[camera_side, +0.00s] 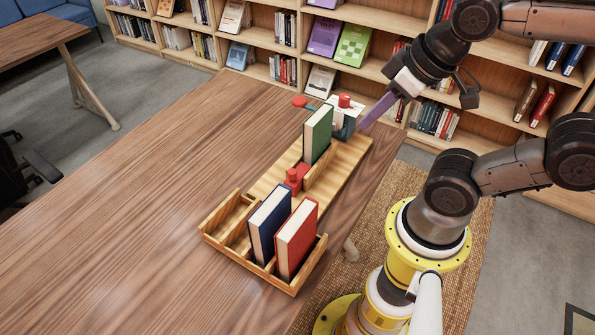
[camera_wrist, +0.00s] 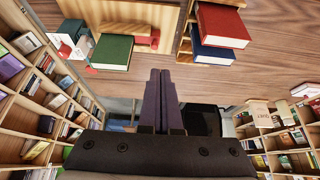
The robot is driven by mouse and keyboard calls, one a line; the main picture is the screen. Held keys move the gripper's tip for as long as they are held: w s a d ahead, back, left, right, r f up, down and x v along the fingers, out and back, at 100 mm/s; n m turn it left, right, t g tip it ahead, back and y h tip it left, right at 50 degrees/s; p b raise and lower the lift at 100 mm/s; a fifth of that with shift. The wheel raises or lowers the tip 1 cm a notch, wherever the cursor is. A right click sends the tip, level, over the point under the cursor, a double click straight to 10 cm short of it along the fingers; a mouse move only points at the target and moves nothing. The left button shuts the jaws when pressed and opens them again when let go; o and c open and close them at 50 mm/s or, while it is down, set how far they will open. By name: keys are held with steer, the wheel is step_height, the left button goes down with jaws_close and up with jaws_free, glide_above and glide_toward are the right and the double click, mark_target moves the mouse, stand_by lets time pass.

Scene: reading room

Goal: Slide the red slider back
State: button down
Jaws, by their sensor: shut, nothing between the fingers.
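The red slider (camera_side: 294,178) sits on the wooden track (camera_side: 267,185), between the green book (camera_side: 318,134) and the bin with the other books. In the wrist view the slider (camera_wrist: 147,40) shows beside the green book (camera_wrist: 112,53). The green book stands upright on the track, by a low wooden rail. My gripper (camera_side: 363,126) is shut and empty, its purple fingers pointing down and left. It appears in the air near the far end of the track, apart from slider and book. Its fingers (camera_wrist: 161,73) show in the wrist view.
A blue-and-white device with red knobs (camera_side: 345,118) stands at the track's far end, close to my fingers. The wooden bin (camera_side: 226,218) holds a blue book (camera_side: 268,222) and a red book (camera_side: 297,238). The wooden table (camera_side: 130,170) is clear to the left. Bookshelves stand behind.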

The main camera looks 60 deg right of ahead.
steer(key=c, duration=1.2)
jaws_free()
steer(key=shift+c, duration=0.2)
steer(key=shift+o, duration=1.4)
steer(key=shift+m, duration=0.4)
steer(key=o, duration=0.3)
steer(key=w+m, duration=0.1)
steer(key=w+r+m, duration=0.2)
steer(key=w, duration=0.1)
steer(key=m+g, duration=0.5)
steer(key=g, duration=0.1)
glide_above(292, 171)
step_height(292, 171, down, 12)
step_height(292, 171, down, 13)
steer(key=shift+f, duration=0.2)
steer(key=shift+c, duration=0.2)
